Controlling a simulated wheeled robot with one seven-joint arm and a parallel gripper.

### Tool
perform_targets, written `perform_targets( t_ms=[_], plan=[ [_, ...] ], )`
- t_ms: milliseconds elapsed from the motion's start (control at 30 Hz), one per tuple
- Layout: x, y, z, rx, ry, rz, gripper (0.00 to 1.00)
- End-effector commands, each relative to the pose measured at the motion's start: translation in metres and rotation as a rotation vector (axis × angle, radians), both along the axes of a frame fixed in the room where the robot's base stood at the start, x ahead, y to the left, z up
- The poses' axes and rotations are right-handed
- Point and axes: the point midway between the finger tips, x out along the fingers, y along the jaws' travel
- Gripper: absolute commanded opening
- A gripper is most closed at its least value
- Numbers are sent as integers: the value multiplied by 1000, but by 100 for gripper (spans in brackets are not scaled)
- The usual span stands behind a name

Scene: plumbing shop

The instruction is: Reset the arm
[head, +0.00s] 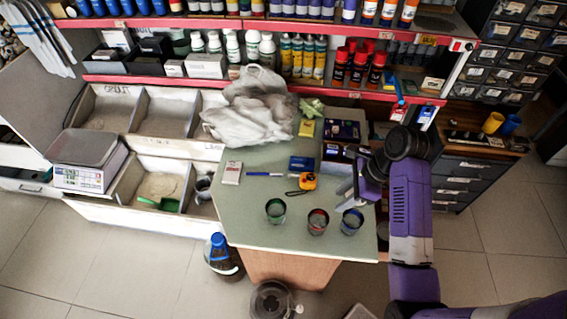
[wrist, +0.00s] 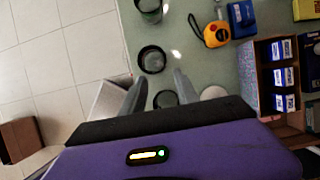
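My arm comes in from the right in the head view. My gripper (head: 347,189) hangs over the right part of the green-grey counter (head: 240,215), above the cups. In the wrist view its two fingers (wrist: 159,77) stand apart with nothing visibly held between them. Dark-rimmed cups (wrist: 152,60) show beyond and between the fingers in the wrist view.
An orange tape measure (head: 308,181), blue box (head: 301,163) and white packet (head: 232,173) lie on the counter. A crumpled grey bag (head: 255,112) is at the back. A box with blue-and-white packs (wrist: 270,75) is right of my gripper. Stocked shelves (head: 300,90) stand behind.

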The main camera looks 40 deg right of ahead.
Motion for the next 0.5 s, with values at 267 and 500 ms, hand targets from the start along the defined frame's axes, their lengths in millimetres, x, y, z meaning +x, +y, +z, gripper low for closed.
perform_targets(
  t_ms=[267,500],
  plan=[
    [0,0,0,-7,-6,20,37],
    [48,-55,22,-370,-249,212,37]
  ],
)
